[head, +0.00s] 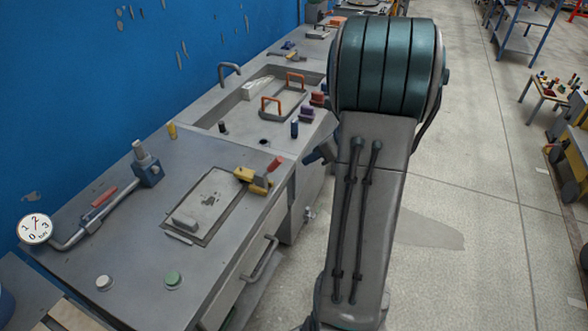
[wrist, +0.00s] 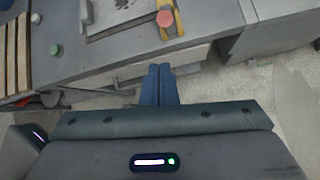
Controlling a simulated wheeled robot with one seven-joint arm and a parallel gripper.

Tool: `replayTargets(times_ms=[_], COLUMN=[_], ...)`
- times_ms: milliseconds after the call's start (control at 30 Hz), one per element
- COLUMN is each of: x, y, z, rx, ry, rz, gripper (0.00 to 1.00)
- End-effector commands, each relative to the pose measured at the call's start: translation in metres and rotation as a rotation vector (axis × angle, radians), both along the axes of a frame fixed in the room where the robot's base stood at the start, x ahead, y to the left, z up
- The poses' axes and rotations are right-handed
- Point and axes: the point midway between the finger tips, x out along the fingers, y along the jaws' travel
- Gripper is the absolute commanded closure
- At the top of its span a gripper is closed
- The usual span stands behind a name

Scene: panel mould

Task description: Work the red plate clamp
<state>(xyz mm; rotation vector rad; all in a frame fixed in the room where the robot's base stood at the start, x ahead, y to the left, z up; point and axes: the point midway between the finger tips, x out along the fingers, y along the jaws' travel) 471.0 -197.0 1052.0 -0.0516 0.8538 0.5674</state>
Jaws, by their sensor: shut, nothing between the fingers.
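The plate clamp (head: 258,180) has a yellow body and a red-tipped handle (head: 275,163). It sits at the right edge of a grey plate (head: 212,200) let into the bench top. In the wrist view the clamp's yellow body (wrist: 180,22) and round red tip (wrist: 165,18) show at the top edge, partly cut off. My gripper (wrist: 160,69) is shut and empty, its blue fingers together. In the picture it lies just below the clamp, over the bench's front side, apart from the clamp.
The bench front has a drawer handle (head: 260,259). A green button (head: 173,279) and a white button (head: 104,283) sit near the front. A pipe with a red lever (head: 104,197) and a dial gauge (head: 35,229) are at left. A sink (head: 239,110) lies behind.

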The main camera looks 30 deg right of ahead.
Motion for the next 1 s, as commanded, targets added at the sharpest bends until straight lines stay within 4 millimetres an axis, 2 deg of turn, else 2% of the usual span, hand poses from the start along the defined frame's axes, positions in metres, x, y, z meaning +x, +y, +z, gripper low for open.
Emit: replayTargets(times_ms=[33, 200, 400, 533, 767, 1000], x=[-0.011, -0.038, -0.059, -0.065, -0.053, -0.013], y=[-0.007, -0.018, -0.030, -0.033, -0.025, -0.002], z=[-0.015, -0.027, -0.030, -0.029, -0.033, -0.053], rx=[0.028, 0.094, 0.112, 0.112, 0.113, 0.114], ry=[-0.037, -0.196, -0.356, -0.407, -0.420, -0.418], rz=[-0.014, -0.043, -0.080, -0.092, -0.092, -0.089], gripper=[1.00, 1.00, 1.00, 1.00, 1.00, 1.00])
